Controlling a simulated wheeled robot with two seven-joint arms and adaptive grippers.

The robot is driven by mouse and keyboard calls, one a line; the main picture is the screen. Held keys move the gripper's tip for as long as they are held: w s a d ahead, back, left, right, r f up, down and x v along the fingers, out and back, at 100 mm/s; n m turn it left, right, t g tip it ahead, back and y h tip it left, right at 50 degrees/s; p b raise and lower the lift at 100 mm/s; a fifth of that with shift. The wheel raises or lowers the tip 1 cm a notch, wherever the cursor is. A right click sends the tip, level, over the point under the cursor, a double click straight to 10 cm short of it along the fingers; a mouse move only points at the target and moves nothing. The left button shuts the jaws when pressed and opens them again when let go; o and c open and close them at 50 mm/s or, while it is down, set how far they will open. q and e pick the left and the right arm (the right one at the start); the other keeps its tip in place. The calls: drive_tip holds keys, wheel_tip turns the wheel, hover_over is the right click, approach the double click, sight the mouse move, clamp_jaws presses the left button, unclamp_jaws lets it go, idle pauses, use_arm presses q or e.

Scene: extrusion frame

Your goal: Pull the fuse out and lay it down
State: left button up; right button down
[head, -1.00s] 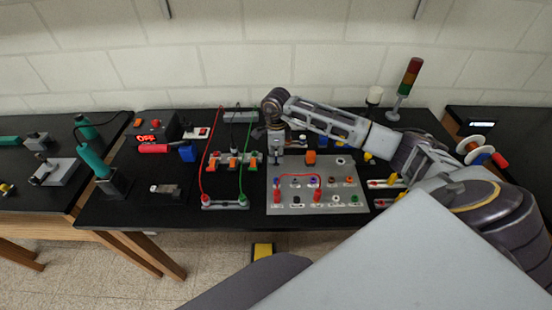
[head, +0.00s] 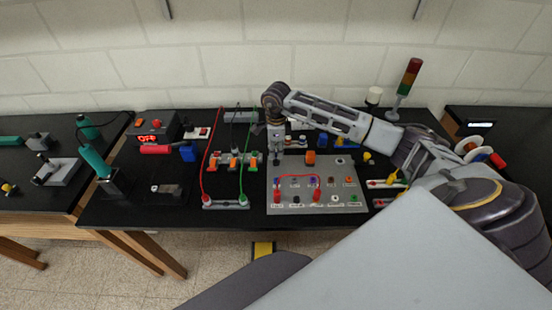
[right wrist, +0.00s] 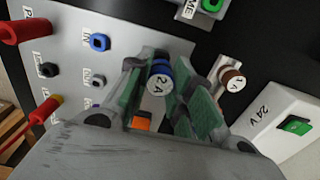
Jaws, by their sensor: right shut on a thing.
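My right gripper (head: 276,156) is over the upper left part of the grey panel (head: 300,206) in the head view. In the right wrist view, the gripper (right wrist: 165,90) has its green-padded fingers shut on a blue fuse (right wrist: 160,80) with a white end marked 2 A. I cannot tell whether the fuse's lower end is still in its holder; the fingers hide it. A brown fuse (right wrist: 232,80) marked 1 A stands to the right, apart from the fingers. My left gripper is not in view.
A red wire (head: 295,175) arches over the panel. Red and green leads (head: 203,165) stand to the left. An orange knob (head: 310,157) is right of the gripper. A signal tower (head: 410,76) stands at the back right. Bare black tabletop (head: 120,211) shows at the front left.

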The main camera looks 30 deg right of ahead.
drive_tip(key=shift+r+p, duration=0.55)
drive_tip(key=shift+r, duration=0.8)
drive_tip(key=shift+a, duration=0.1)
